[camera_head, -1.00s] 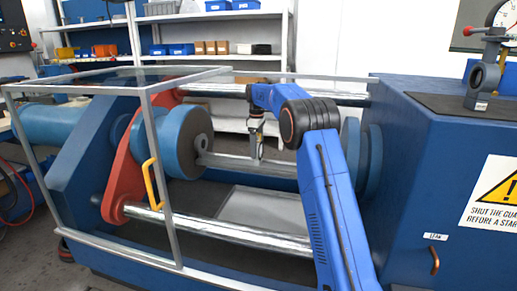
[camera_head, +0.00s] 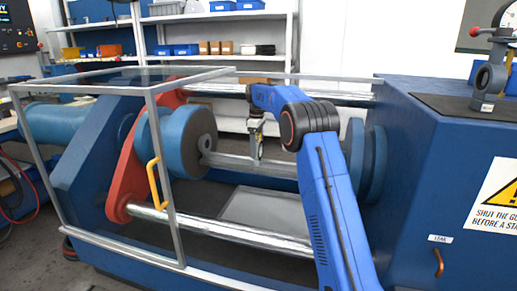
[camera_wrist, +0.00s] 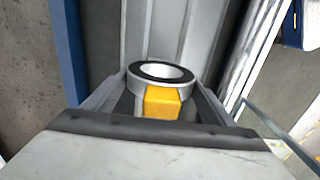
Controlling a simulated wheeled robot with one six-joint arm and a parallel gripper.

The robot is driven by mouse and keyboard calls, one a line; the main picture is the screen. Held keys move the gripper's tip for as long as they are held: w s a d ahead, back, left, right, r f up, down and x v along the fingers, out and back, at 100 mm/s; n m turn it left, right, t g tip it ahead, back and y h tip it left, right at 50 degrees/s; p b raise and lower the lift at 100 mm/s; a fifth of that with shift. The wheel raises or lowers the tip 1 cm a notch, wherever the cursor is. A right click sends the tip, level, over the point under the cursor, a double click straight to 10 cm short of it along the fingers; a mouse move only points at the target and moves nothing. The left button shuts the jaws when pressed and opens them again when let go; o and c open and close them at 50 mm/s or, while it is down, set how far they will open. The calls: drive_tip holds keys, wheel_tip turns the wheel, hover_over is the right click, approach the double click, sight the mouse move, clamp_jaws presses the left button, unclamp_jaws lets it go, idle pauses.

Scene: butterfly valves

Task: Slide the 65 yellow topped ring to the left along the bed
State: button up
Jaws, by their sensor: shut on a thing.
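The yellow topped ring (camera_wrist: 162,102) is between my gripper's fingers (camera_wrist: 162,108) in the wrist view. It has a pale ring with a dark upper face and a yellow block below it. The block's sides are close between the two dark fingers, which are shut on it. No number can be read on it. In the head view my gripper (camera_head: 258,153) points down at the grey bed bar (camera_head: 275,168), between the blue round ends of the machine. The ring is too small there to make out clearly.
A blue round end (camera_head: 188,143) stands left of my gripper and blue discs (camera_head: 375,160) stand to its right. A framed guard (camera_head: 157,165) with a yellow handle (camera_head: 154,182) stands at the front left.

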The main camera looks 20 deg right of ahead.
drive_tip(key=shift+w+a, duration=0.4)
drive_tip(key=shift+a, duration=0.1)
drive_tip(key=shift+w+a, duration=0.35)
drive_tip(key=shift+a, duration=0.25)
drive_tip(key=shift+w+a, duration=0.15)
drive_tip(key=shift+a, duration=0.05)
drive_tip(key=o, duration=1.6)
drive_tip(key=shift+r, duration=0.1)
